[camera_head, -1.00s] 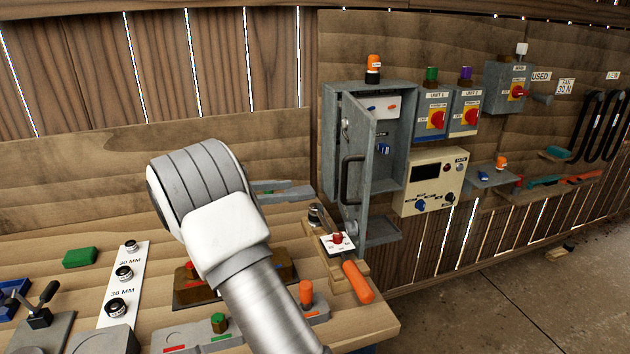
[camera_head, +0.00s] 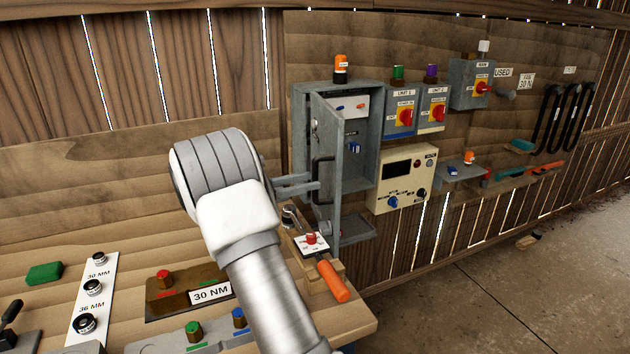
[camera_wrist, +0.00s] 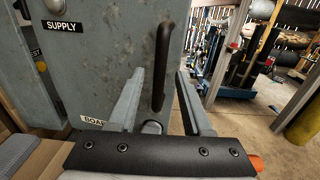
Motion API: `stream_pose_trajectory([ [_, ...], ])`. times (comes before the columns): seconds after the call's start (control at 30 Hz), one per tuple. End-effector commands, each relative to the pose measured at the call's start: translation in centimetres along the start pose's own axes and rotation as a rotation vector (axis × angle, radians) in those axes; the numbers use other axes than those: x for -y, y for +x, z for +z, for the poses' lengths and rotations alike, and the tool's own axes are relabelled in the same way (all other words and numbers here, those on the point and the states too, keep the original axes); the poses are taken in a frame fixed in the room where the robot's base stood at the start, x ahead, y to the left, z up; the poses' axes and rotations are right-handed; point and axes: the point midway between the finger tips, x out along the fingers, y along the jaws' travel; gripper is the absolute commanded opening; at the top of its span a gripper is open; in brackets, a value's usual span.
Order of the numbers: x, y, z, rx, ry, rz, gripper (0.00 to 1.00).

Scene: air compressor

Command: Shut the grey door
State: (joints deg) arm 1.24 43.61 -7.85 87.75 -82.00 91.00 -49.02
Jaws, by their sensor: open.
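The grey door (camera_head: 328,135) of the wall cabinet stands open, swung out toward me. Its dark bar handle (camera_head: 317,178) is on the face towards my arm. My gripper (camera_head: 312,183) reaches the handle from the left with its fingers apart. In the wrist view the open fingers (camera_wrist: 162,95) stand on either side of the lower part of the handle (camera_wrist: 162,60), with the door (camera_wrist: 110,45) behind. I cannot tell whether either finger touches the handle.
The grey cabinet (camera_head: 362,92) shows its inside behind the door. A cream control box (camera_head: 402,180) hangs to its right. Below the door, the wooden bench holds an orange-handled tool (camera_head: 332,280) and a red-button block (camera_head: 311,240). The floor at right is mostly clear.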

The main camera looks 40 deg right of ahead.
Motion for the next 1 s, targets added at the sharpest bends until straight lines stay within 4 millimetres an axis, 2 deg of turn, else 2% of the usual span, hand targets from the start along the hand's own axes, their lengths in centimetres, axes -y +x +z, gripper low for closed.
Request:
stream_pose_trajectory([
  [0.03, 0.1, 0.9, 0.0, 0.000, 0.000, -0.003, 0.50],
  [0.2, 0.0, 2.5, 0.0, 0.000, 0.001, -0.001, 0.50],
  [0.57, 0.0, 2.9, 0.0, 0.000, 0.001, 0.001, 0.50],
  [0.83, 0.0, 2.9, 0.0, 0.000, 0.001, 0.000, 0.01],
  [1.0, 0.0, 2.9, 0.0, 0.000, 0.001, 0.000, 0.00],
])
